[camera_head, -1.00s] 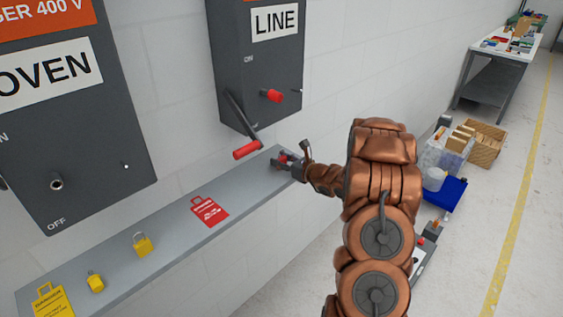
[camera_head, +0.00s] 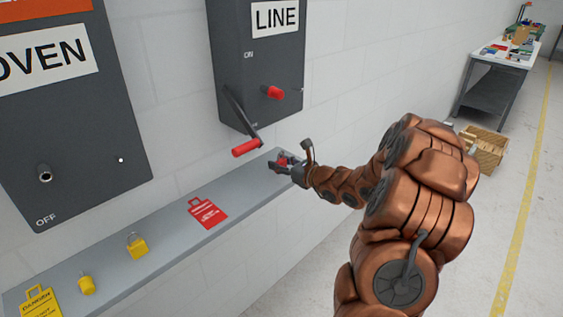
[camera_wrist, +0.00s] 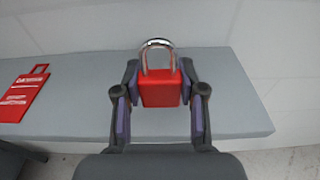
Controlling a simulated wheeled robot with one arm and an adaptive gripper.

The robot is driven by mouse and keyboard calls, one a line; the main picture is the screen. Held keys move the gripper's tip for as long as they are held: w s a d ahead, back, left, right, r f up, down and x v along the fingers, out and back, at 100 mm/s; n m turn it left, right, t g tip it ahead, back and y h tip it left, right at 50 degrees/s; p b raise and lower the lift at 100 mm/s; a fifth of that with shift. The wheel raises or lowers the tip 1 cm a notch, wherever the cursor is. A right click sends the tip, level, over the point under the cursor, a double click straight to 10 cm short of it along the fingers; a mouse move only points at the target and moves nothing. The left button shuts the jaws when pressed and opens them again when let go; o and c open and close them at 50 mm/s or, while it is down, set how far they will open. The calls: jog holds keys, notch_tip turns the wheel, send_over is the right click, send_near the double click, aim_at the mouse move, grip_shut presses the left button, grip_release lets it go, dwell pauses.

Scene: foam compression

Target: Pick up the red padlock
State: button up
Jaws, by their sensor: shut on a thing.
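The red padlock (camera_wrist: 161,88) has a silver shackle and stands upright between the fingers of my gripper (camera_wrist: 161,108) in the wrist view. The fingers are shut on its two sides. In the head view the padlock (camera_head: 281,163) is a small red patch, partly hidden by my gripper (camera_head: 288,167), near the right end of the grey shelf (camera_head: 165,249). I cannot tell whether the padlock still touches the shelf.
The LINE box (camera_head: 262,70), with a red-handled lever (camera_head: 245,148), hangs above. The OVEN box (camera_head: 75,130) is at left.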

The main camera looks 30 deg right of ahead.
jog(key=s+a+b, duration=0.2)
jog(key=s+a, duration=0.3)
jog(key=s, duration=0.2)
jog(key=shift+s+a+r+b, duration=0.2)
jog(key=shift+a+r+b, duration=0.15)
jog(key=shift+r, duration=0.1)
